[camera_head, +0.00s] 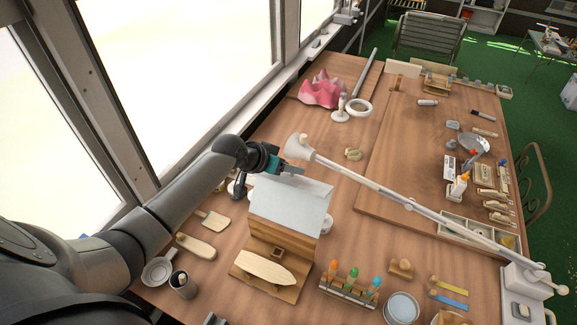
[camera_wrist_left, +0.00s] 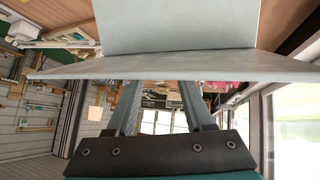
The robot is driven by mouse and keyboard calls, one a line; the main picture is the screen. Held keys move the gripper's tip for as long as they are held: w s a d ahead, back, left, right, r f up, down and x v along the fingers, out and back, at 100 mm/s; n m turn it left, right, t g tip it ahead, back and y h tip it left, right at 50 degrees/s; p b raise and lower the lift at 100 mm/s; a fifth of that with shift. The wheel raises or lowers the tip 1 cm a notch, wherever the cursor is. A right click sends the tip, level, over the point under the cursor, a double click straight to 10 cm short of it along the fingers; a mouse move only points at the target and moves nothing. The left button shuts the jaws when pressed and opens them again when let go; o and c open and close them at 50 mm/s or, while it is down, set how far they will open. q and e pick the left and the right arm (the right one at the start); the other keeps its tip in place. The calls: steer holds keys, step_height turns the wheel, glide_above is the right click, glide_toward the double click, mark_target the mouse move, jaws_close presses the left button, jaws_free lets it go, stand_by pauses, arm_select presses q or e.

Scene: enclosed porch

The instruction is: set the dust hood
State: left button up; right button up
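A pale grey sheet cover (camera_head: 290,203), which looks like the dust hood, rests over a wooden stand (camera_head: 277,240) in the head view. In the left wrist view its panel (camera_wrist_left: 175,25) fills the top, with a broad edge across the fingers. My left gripper (camera_head: 292,169) is at the cover's far upper edge. Its fingers (camera_wrist_left: 162,98) stand apart with nothing visible between them, but the panel hides their tips. I cannot tell whether they touch it. A white bell (camera_head: 299,147) on a jointed arm (camera_head: 400,199) hangs close beside the gripper. My right gripper is out of view.
A pale wooden blank (camera_head: 264,267) lies in front of the cover. A rack of coloured-handled tools (camera_head: 349,290) stands to its right. The board's middle (camera_head: 400,160) has free room beneath the jointed arm.

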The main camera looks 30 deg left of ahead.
arm_select(q)
jaws_close()
stand_by(1.2)
